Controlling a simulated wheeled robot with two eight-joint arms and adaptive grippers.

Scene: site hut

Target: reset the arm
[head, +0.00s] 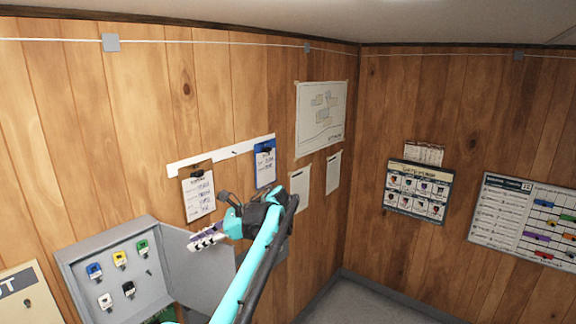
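My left arm is teal and black and reaches up from the bottom of the head view. My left gripper (213,219) is in front of the wood wall, over the open door of a grey key cabinet. Its two fingers stand apart, one dark above and one with a striped pad below. I see nothing between them. My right gripper is not in view.
The grey key cabinet (74,292) holds several coloured padlock-like items; its door (190,277) stands open. Clipboards (199,197) hang from a white rail (222,153) behind my gripper. A poster (419,190) and a planning board (500,215) hang on the right wall.

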